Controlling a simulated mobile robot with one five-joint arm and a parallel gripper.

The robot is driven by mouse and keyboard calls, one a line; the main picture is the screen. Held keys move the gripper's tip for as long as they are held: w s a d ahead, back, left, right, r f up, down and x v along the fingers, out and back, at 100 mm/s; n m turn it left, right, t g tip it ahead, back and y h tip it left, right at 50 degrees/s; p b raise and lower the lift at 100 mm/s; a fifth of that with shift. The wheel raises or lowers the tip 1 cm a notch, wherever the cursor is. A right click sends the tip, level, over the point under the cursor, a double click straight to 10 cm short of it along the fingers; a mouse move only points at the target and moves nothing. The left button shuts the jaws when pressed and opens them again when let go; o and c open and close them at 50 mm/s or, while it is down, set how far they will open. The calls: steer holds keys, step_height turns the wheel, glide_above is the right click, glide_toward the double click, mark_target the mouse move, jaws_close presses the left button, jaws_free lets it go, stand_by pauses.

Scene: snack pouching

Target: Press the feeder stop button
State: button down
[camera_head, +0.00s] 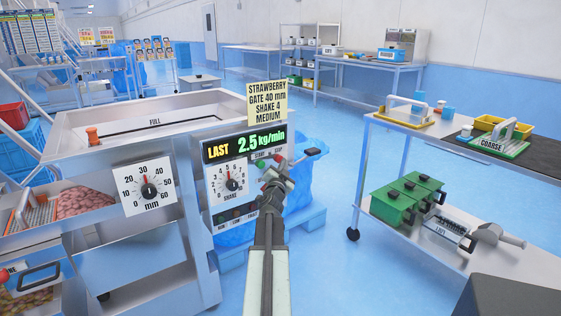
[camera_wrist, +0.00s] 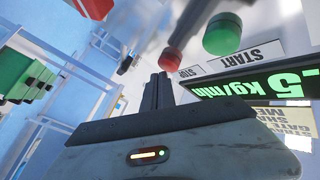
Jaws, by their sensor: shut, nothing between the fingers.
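The feeder's control panel (camera_head: 218,190) carries a display reading "LAST 2.5 kg/min", a SHAKE dial and a START/STOP pair. The red stop button (camera_wrist: 172,58) sits beside its STOP label in the wrist view. The round green start button (camera_wrist: 222,35) is to its right, by the START label. My gripper (camera_wrist: 158,82) is shut and empty, with its fingertips just below the red button in that picture. I cannot tell whether they touch it. In the head view my gripper (camera_head: 272,180) is in front of the panel's right side and partly hides the buttons.
A black-ended lever (camera_head: 311,152) sticks out at the panel's right, close to my gripper. A yellow note (camera_head: 267,102) stands above the display. A cart (camera_head: 400,240) with green bins is at the right, with clear blue floor between.

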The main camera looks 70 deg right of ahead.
steer(key=shift+s+a, duration=0.25)
steer(key=shift+s, duration=0.05)
steer(key=s+a, duration=0.1)
steer(key=s, duration=0.1)
steer(key=s+a, duration=0.1)
steer(key=s, duration=0.1)
steer(key=shift+s+a, duration=0.1)
steer(key=shift+a, duration=0.25)
stand_by(0.8)
